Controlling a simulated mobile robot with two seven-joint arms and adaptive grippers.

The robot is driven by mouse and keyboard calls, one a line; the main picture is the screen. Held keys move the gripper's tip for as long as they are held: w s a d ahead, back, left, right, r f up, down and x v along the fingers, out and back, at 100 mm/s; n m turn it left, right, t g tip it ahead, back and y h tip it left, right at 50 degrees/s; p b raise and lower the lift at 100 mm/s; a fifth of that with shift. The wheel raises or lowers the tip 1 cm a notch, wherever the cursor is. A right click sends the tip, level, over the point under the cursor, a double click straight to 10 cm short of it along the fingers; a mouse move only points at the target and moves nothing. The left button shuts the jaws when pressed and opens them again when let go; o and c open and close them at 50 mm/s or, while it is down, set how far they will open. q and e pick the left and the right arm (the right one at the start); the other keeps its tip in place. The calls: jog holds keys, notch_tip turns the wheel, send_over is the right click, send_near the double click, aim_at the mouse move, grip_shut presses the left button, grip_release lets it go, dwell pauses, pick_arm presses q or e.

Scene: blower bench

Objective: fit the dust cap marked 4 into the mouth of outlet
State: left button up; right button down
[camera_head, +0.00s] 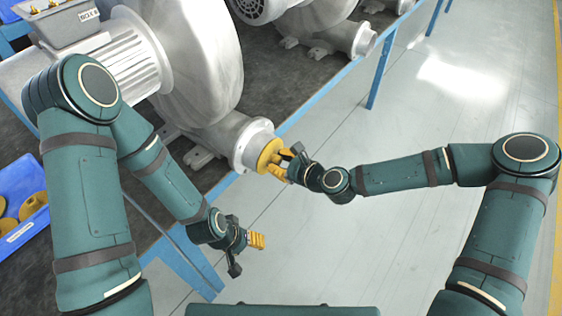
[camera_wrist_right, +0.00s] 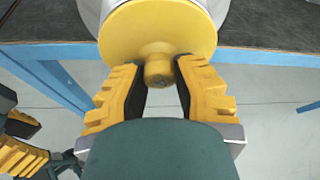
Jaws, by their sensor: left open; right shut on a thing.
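The yellow dust cap (camera_head: 270,154) is at the mouth of the grey blower outlet (camera_head: 237,140) in the head view. My right gripper (camera_head: 285,165) is shut on the cap's knob. In the right wrist view the cap (camera_wrist_right: 150,25) shows as a yellow disc with a short knob (camera_wrist_right: 159,70) between the yellow finger pads of the right gripper (camera_wrist_right: 160,78). The disc covers the outlet mouth; I cannot tell how deep it sits. No number is readable on it. My left gripper (camera_head: 246,254) is open and empty, low and in front of the bench.
A blue bin (camera_head: 22,238) with yellow caps (camera_head: 33,204) stands at the left. The large blower (camera_head: 195,55) stands on the dark bench top (camera_head: 275,85) with a blue edge. More blowers (camera_head: 320,20) stand farther back. The floor (camera_head: 440,110) at the right is clear.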

jog(key=shift+a, duration=0.1)
jog(key=c, duration=0.7)
grip_release()
jog(key=shift+c, duration=0.2)
jog(key=v, duration=1.2)
jog(key=shift+w, duration=0.1)
jog(key=s+d+f+n+g+h, duration=0.1)
jog(key=s+f+n+g+h, duration=0.2)
jog(key=f+n, duration=0.6)
jog(key=s+d+f+n+g+h, duration=0.2)
jog(key=s+f+n, duration=0.6)
jog(key=n, duration=0.4)
jog(key=shift+f+n+g+h, duration=0.35)
jog(key=shift+g+h, duration=0.35)
jog(key=shift+g, duration=0.5)
